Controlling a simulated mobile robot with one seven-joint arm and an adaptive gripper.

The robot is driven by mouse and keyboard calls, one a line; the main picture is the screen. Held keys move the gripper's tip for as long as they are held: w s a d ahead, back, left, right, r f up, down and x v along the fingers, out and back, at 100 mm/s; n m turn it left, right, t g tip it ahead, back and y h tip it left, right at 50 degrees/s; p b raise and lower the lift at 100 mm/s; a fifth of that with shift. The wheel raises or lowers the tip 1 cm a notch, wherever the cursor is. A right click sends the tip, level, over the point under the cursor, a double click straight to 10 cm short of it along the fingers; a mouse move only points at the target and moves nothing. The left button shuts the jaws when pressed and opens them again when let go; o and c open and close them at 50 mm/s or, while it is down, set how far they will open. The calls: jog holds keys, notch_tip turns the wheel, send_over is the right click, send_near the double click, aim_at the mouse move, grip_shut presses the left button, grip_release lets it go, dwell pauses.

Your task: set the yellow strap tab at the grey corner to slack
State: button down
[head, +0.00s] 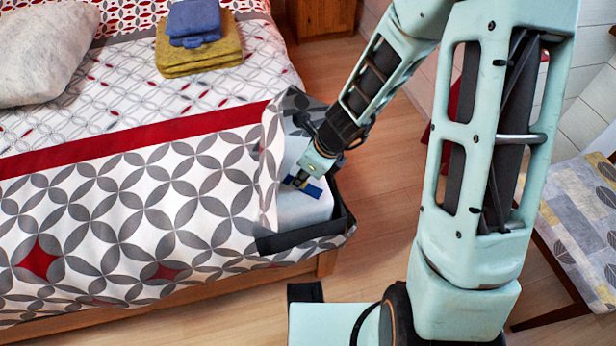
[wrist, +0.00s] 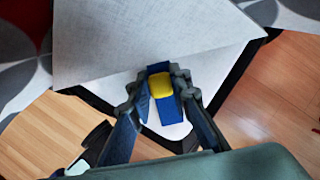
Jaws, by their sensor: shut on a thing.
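The yellow strap tab (wrist: 160,86) sits on a blue strap (wrist: 168,109) at the uncovered white mattress corner (wrist: 148,42). My gripper (wrist: 157,92) is shut on the tab, with a fingertip on each side of it. In the head view my gripper (head: 301,181) reaches down to the mattress corner. The blue strap shows beside the fingertips, and the yellow tab is hidden there. A dark grey band (head: 290,240) runs around the lower edge of this corner. I cannot tell from these views whether the strap is taut or slack.
The patterned bed cover (head: 130,210) is folded back around the corner. A pillow (head: 42,52) and folded yellow and blue towels (head: 195,22) lie farther back on the bed. Wooden floor (head: 385,205) is clear beside the bed. A bench with a patterned cushion (head: 580,215) stands at right.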

jog(key=shift+w+a, duration=0.1)
jog(key=shift+a, duration=0.05)
jog(key=c, duration=1.8)
grip_release()
jog(key=shift+o, duration=0.2)
jog(key=v, duration=1.2)
